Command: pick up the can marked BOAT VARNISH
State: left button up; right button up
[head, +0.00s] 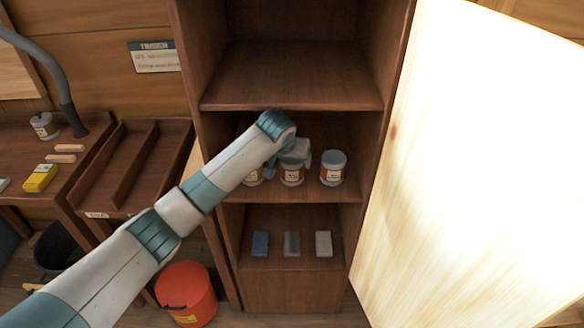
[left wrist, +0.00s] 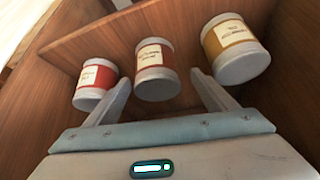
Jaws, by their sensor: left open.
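Three cans stand in a row on the middle shelf. The left can (head: 253,176) has a yellow label band and is mostly hidden by my arm. The middle can (head: 292,178) is red-banded, its top hidden by my left gripper (head: 289,156). The right can (head: 333,168) is red-banded with a grey lid. In the left wrist view the row looks inverted: yellow can (left wrist: 235,48), middle can (left wrist: 157,70), red can (left wrist: 95,84). My left gripper (left wrist: 160,80) is open, its fingers pointing at either side of the middle can. The label lettering is too small to read. My right gripper is not in view.
The shelf above (head: 290,80) is bare. Several small blocks (head: 292,244) lie on the lower shelf. A bright open door panel (head: 470,170) flanks the cupboard's right. An orange bucket (head: 186,290) stands on the floor, with a workbench (head: 85,180) at left.

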pick_arm(q)
jog(key=shift+w+d+f+p, duration=0.2)
jog(key=shift+w+f+p, duration=0.1)
jog(key=shift+f, duration=0.35)
jog(key=shift+w+d+f+p, duration=0.2)
jog(key=shift+f+p, duration=0.1)
jog(key=shift+f, duration=0.3)
jog(key=shift+x, duration=0.9)
jog(key=shift+c, duration=0.4)
jog(key=c, duration=1.4)
jog(key=shift+r, duration=0.15)
